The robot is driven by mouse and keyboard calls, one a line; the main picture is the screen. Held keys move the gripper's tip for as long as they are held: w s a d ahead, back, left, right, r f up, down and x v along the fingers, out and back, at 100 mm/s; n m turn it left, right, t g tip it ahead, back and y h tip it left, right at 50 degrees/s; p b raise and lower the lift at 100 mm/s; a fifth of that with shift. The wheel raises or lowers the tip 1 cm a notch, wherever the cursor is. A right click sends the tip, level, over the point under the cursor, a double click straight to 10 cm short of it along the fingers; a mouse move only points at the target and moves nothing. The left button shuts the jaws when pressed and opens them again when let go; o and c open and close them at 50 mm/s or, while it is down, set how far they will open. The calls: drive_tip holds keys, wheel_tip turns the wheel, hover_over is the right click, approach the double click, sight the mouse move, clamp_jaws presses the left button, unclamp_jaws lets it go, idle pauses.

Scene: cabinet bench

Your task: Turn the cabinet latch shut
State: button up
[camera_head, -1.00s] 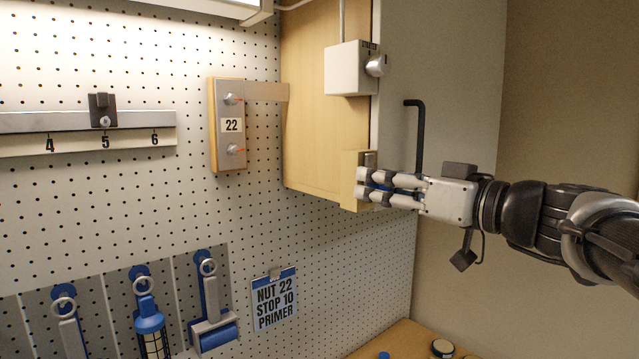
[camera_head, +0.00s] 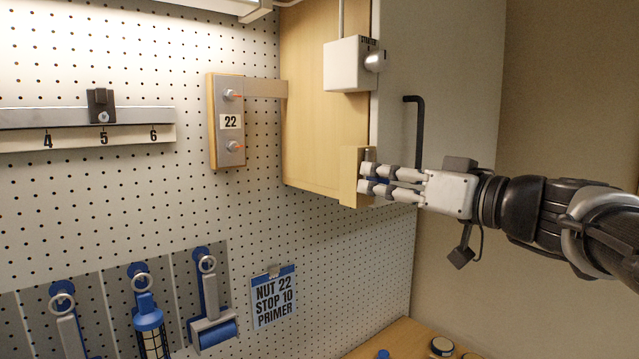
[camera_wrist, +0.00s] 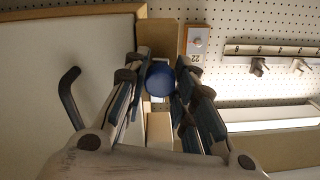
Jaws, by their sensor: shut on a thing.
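The cabinet (camera_head: 315,130) is a light wooden box with a pale grey door (camera_head: 440,70) at its right side. The latch has a round blue knob (camera_wrist: 160,78), seen between my fingers in the wrist view, at the lower front edge of the cabinet. My gripper (camera_head: 366,180) comes from the right and is shut on the blue knob, one finger on each side. In the head view my fingers hide most of the knob and latch, so its turn angle cannot be told there.
A black bent handle (camera_head: 416,130) stands out from the door just above my gripper. A white switch box (camera_head: 346,65) with a round knob is higher up. A plate marked 22 (camera_head: 230,150) and hanging tools (camera_head: 150,318) are on the pegboard. A wooden bench (camera_head: 400,340) is below.

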drive_tip(key=m+b, duration=0.2)
drive_tip(key=m, duration=0.2)
drive_tip(key=shift+f, duration=0.1)
drive_tip(key=m, duration=0.4)
drive_tip(key=shift+m+b, duration=0.4)
drive_tip(key=m, duration=0.4)
drive_tip(key=shift+m, duration=0.3)
drive_tip(key=shift+m+t+p, duration=0.3)
drive_tip(key=shift+m+p, duration=0.45)
drive_tip(key=shift+m, duration=1.25)
drive_tip(key=o, duration=1.1)
drive_tip(key=shift+r, duration=0.2)
